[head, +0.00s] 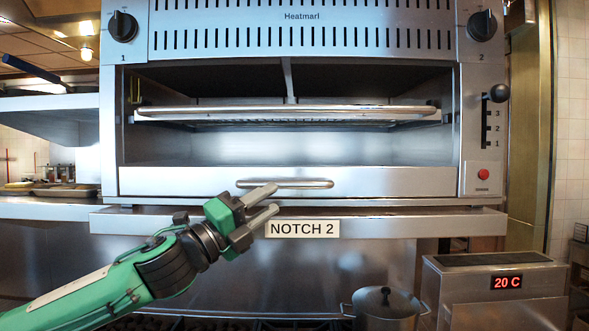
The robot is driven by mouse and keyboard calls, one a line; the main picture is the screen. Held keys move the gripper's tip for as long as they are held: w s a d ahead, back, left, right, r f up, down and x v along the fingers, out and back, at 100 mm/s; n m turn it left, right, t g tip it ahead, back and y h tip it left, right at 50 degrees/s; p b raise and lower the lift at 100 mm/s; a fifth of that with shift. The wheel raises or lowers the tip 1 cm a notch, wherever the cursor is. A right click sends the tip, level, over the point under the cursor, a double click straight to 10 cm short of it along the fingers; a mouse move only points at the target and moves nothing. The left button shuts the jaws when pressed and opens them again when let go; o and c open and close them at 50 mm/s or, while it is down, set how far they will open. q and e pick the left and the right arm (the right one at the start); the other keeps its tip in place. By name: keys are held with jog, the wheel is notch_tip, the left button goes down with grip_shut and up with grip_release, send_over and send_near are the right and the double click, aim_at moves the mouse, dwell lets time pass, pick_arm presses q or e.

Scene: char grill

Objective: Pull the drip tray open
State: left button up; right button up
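The drip tray (385,182) is the long steel drawer front at the bottom of the grill, flush with the grill body. Its bar handle (310,184) runs across its middle. My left gripper (268,199) is in front of the left part of this handle, with its two grey fingers apart, one higher than the other. The upper fingertip overlaps the handle in the picture; I cannot tell whether it touches. Nothing shows between the fingers. My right gripper is not in view.
The grill rack (290,111) sits in the open cavity above the tray. A shelf edge with a "NOTCH 2" label (303,229) lies just below. A lidded pot (384,305) and a box reading 20 C (495,285) stand lower right. Knobs and a lever (499,93) flank the grill.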

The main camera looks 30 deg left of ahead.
aim_at(291, 188)
pick_arm(q)
jog(key=p+x, duration=0.5)
jog(key=x, duration=0.1)
jog(key=shift+r, duration=0.15)
jog(key=shift+w+d+r+p, duration=0.1)
jog(key=shift+w+d+p, duration=0.2)
jog(key=shift+w, duration=0.4)
grip_shut()
